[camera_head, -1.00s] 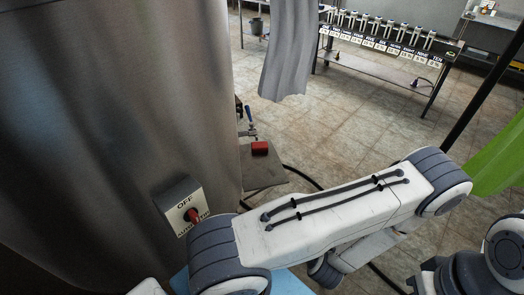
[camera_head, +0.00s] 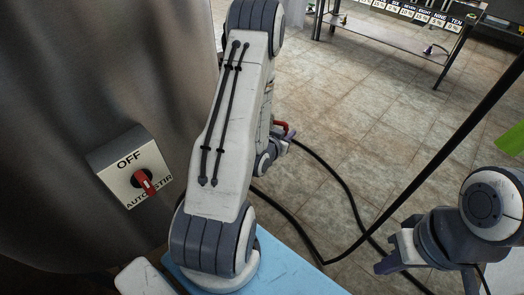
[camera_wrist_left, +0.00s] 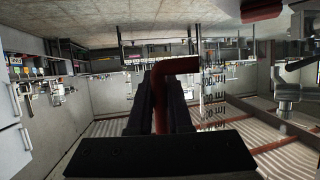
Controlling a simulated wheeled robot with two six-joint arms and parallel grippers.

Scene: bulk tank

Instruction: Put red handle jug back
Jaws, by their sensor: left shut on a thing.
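My left gripper (camera_head: 284,144) is partly hidden behind my left arm, above the tiled floor. A small red part of the jug's handle (camera_head: 280,127) shows at its fingers. In the left wrist view, the two dark fingers (camera_wrist_left: 160,108) are shut on the bent red handle (camera_wrist_left: 178,66), which stands up between them.
A large steel tank (camera_head: 90,75) fills the left side, with an OFF/AUTO STIR switch box (camera_head: 131,168). A black hose (camera_head: 345,190) lies on the floor. A rack with numbered labels (camera_head: 415,18) stands at the back.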

